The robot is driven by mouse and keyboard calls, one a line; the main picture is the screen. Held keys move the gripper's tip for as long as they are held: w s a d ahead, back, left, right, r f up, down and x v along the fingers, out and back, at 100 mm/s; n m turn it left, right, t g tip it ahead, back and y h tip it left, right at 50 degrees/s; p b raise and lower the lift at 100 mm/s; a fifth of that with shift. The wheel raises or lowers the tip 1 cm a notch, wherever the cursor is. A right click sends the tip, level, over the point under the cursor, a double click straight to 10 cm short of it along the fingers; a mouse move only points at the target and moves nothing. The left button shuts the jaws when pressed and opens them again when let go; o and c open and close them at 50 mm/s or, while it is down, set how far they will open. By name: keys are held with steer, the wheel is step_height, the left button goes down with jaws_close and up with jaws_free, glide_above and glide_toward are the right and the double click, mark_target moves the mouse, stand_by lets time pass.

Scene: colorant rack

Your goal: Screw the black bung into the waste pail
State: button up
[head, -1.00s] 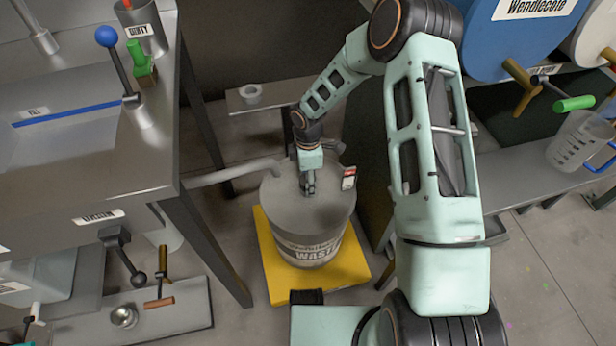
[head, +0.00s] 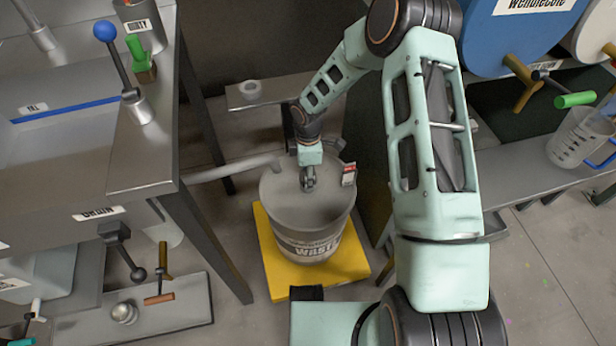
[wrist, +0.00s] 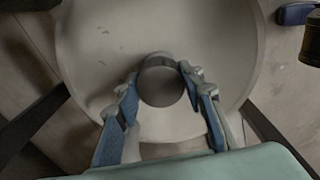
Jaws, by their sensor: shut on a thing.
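The waste pail (head: 320,236) is a grey drum with a "WASTE" label, standing upright on a yellow base. My gripper (head: 308,185) points down over the middle of its lid. In the wrist view my gripper (wrist: 160,90) is shut on the round dark bung (wrist: 162,84), with one finger on each side. The pale lid of the pail (wrist: 110,60) lies right below it. The gripper hides the bung in the head view. I cannot tell whether the bung is seated in the opening or just above it.
The yellow base (head: 283,268) lies on the floor. A low shelf with a white ring (head: 250,90) is behind. A shelf with a clear jug (head: 578,140) is at the right.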

steer(key=shift+o, duration=0.2)
steer(key=m+b, duration=0.2)
steer(key=m, duration=0.4)
steer(key=shift+f, duration=0.15)
steer(key=m+b, duration=0.1)
steer(key=m, duration=0.4)
steer(key=shift+m, duration=0.4)
steer(key=shift+c, duration=0.2)
steer(key=o, duration=1.1)
steer(key=n+p, duration=0.1)
steer(key=n, duration=0.6)
steer(key=shift+r+p, duration=0.2)
steer(key=shift+p, duration=0.15)
steer(key=n+p, duration=0.1)
steer(key=n, duration=0.6)
steer(key=shift+f+p, duration=0.1)
steer(key=shift+p, duration=0.3)
steer(key=shift+c, duration=0.4)
